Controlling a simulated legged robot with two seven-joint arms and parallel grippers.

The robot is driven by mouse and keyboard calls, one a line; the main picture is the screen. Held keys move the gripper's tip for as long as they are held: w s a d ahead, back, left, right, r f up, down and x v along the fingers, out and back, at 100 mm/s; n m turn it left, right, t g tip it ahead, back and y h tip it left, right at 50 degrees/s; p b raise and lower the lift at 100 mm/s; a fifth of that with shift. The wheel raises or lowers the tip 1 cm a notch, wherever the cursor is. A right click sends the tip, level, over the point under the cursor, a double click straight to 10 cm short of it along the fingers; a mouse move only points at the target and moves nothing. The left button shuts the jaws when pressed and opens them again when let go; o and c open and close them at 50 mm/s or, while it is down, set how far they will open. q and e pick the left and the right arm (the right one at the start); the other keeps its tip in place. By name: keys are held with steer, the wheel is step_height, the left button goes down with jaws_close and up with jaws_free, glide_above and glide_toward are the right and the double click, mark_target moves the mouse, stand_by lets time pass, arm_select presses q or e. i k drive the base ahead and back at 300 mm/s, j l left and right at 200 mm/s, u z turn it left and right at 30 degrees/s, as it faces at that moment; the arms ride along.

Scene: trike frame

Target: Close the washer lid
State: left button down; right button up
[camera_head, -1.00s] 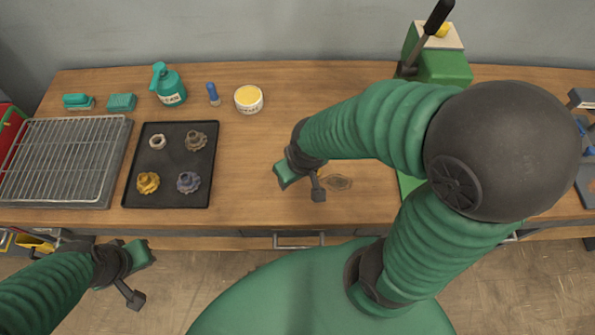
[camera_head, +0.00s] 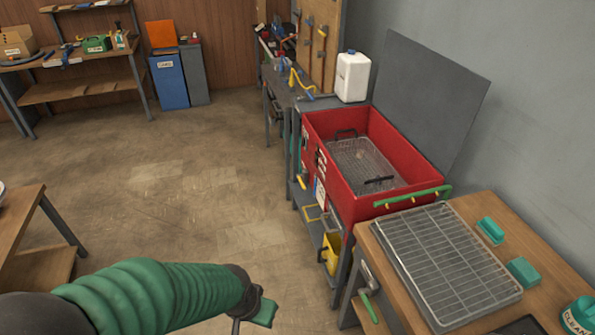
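The washer is a red open-topped tub (camera_head: 335,190) on a grey stand, right of the middle. Its grey lid (camera_head: 428,97) is raised and stands tilted back by the wall. A wire basket (camera_head: 362,165) with dark handles lies inside the tub. A green handle bar (camera_head: 412,196) runs along the tub's near edge. My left gripper (camera_head: 252,318) is at the bottom edge, over the floor, well short of the washer. Its fingers look spread and empty, and one is partly cut off by the frame. My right gripper is out of view.
A wooden workbench (camera_head: 545,290) with a wire rack tray (camera_head: 445,262) stands near right. A white jug (camera_head: 352,76) stands behind the tub. Yellow containers (camera_head: 331,252) hang at the washer's front. A wooden table (camera_head: 25,235) is at left. The floor between is clear.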

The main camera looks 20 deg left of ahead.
mark_target(434, 100)
steer(key=i+j+u, duration=0.15)
steer(key=i+j+z, duration=0.2)
steer(key=i+j, duration=0.4)
steer(key=j, duration=0.1)
